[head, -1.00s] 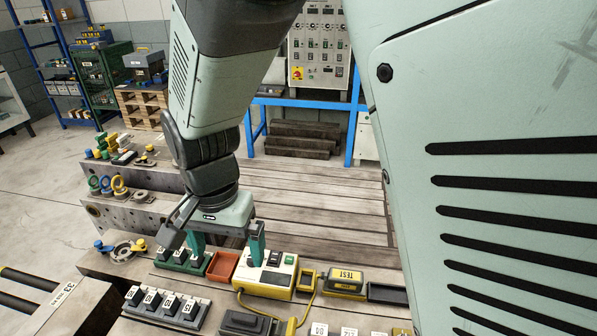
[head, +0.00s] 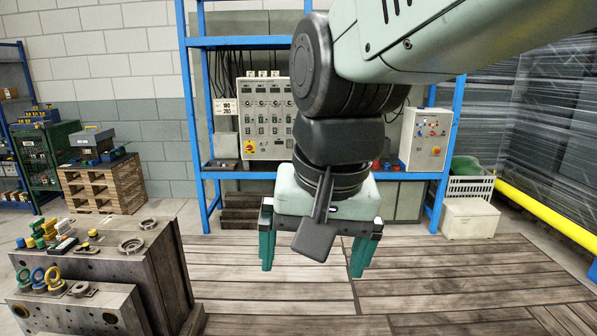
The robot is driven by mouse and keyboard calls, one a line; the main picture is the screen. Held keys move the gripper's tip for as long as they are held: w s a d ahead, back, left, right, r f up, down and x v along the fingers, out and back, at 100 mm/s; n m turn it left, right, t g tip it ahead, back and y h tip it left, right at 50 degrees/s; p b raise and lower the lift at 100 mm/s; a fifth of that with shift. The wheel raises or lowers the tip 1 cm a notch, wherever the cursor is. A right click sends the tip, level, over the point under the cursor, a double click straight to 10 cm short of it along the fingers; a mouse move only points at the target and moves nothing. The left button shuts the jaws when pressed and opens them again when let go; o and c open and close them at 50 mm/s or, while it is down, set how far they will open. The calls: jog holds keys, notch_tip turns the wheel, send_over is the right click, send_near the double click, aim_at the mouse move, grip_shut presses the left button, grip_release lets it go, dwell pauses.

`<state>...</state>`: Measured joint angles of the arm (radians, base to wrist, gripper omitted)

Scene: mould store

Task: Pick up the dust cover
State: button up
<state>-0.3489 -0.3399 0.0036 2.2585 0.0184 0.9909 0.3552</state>
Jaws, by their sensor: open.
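My gripper (head: 314,262) hangs near the middle of the head view with its teal fingers wide apart. No object shows between the fingers. It is in front of the wooden plank floor and the blue rack, well to the right of the steel mould blocks. I cannot make out anything that is clearly the dust cover. Part of the rack behind is hidden by my arm and gripper.
Steel mould blocks (head: 118,270) with coloured rings and small fittings stand at the lower left. A blue rack (head: 190,130) with a control panel (head: 262,117) stands behind. A white crate (head: 470,189) is at the right. The plank floor (head: 450,270) is largely clear.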

jog(key=s+d+r+t, duration=0.1)
jog(key=s+d+t, duration=0.2)
jog(key=d, duration=0.6)
jog(key=shift+s+n+h, duration=0.3)
jog(key=shift+s+h, duration=0.1)
jog(key=shift+s, duration=0.8)
jog(key=shift+s+d, duration=0.25)
jog(key=c, duration=0.4)
jog(key=shift+c, duration=0.2)
